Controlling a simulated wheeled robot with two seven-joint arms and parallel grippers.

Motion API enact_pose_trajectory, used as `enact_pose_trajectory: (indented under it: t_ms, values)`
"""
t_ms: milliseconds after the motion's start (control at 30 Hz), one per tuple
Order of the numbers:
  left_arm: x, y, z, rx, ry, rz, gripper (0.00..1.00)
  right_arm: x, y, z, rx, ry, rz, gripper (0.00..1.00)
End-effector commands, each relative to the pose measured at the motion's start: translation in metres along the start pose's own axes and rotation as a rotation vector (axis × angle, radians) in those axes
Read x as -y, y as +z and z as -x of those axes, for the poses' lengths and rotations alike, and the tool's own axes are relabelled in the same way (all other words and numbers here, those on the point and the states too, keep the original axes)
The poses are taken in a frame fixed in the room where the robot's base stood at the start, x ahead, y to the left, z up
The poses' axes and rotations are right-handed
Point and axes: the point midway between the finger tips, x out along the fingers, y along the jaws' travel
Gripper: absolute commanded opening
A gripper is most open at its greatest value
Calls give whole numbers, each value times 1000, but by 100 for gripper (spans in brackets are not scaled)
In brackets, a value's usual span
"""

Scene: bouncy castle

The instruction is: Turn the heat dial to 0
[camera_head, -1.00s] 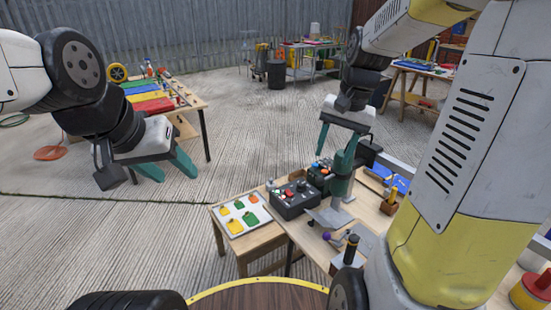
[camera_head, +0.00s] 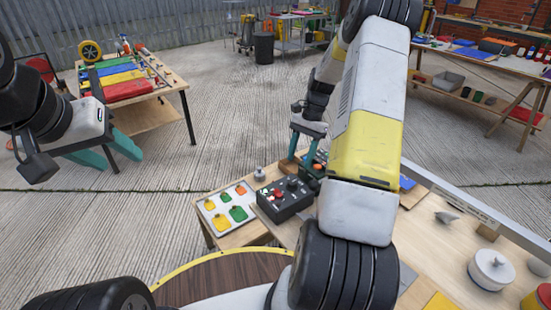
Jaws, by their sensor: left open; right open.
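A dark control box (camera_head: 285,198) with a red button, a light button and dark knobs sits on the near wooden table. A second dark box (camera_head: 312,168) stands just behind it, partly hidden by my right arm. I cannot tell which knob is the heat dial, and no dial markings are readable. My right gripper (camera_head: 301,152) points down with teal fingers apart, above and behind the first box, near the second one; whether it touches anything is unclear. My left gripper (camera_head: 108,155) is open and empty at the left, over the concrete floor, far from the boxes.
A white tray (camera_head: 226,208) with yellow, green and orange pieces lies left of the box. A small grey knobbed item (camera_head: 259,174) stands behind it. A round white lidded pot (camera_head: 491,270) is at the right. My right arm hides much of the table.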

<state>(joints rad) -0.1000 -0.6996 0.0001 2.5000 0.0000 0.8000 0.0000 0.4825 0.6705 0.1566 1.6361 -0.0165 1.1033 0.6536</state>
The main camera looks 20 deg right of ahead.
Motion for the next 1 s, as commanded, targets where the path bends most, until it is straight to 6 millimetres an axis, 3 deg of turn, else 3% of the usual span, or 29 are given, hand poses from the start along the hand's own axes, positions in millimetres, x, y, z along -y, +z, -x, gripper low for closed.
enact_pose_trajectory:
  t_ms: [500,867,1000]
  values:
    - [0,0,0,0,0,0,50,0,0,-70,1,0,-1,51]
    - [0,0,0,0,0,0,50,0,0,-76,-1,-1,-1,51]
    - [0,0,0,0,0,0,50,0,0,-76,-1,-1,-1,26]
